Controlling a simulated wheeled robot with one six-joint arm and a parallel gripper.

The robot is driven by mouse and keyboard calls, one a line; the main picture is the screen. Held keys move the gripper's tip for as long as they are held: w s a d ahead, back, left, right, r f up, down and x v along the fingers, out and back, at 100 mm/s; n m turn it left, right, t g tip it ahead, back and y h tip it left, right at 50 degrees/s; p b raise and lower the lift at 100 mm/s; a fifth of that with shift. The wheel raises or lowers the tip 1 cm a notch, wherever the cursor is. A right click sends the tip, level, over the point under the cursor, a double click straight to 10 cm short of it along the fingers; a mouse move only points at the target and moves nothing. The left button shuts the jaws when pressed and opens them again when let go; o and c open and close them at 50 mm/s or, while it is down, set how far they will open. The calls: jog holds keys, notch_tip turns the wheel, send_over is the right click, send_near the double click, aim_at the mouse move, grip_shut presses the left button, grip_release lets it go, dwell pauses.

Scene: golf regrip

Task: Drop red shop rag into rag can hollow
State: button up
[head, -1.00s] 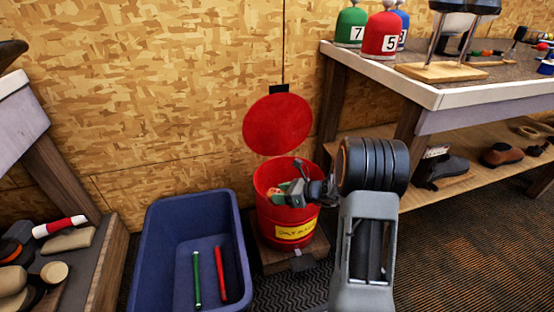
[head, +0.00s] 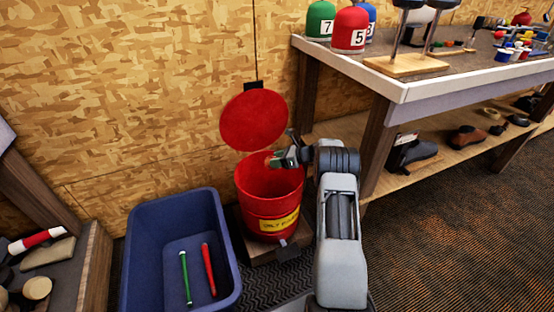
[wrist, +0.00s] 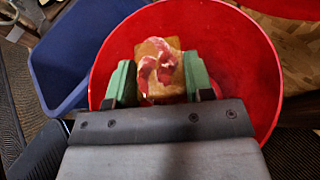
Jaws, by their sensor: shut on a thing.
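The red rag can (head: 270,200) stands on a low wooden base with its round red lid (head: 254,120) raised against the wall. A yellow label is on its front. My gripper (head: 281,159) is over the can's upper right rim in the head view. In the wrist view my gripper (wrist: 160,85) has its green fingers shut on the crumpled red shop rag (wrist: 160,66), which looks pinkish with an orange-brown patch. The rag appears over the can's open hollow (wrist: 225,60). In the head view the rag is mostly hidden by the gripper.
A blue bin (head: 150,235) with a green grip (head: 185,278) and a red grip (head: 208,270) stands left of the can. A workbench (head: 400,85) with a lower shelf of shoes is at the right. Dark carpet (head: 460,230) is free at the lower right.

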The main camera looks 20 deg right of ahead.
notch_tip(320, 180, down, 5)
jog(key=b, duration=0.3)
jog(key=shift+r, duration=0.15)
jog(key=o, duration=1)
jog(key=shift+c, duration=0.2)
jog(key=p+v, duration=0.2)
jog(key=v, duration=0.5)
jog(key=shift+d+p, duration=0.2)
jog(key=shift+p, duration=0.2)
jog(key=shift+s+r, duration=0.15)
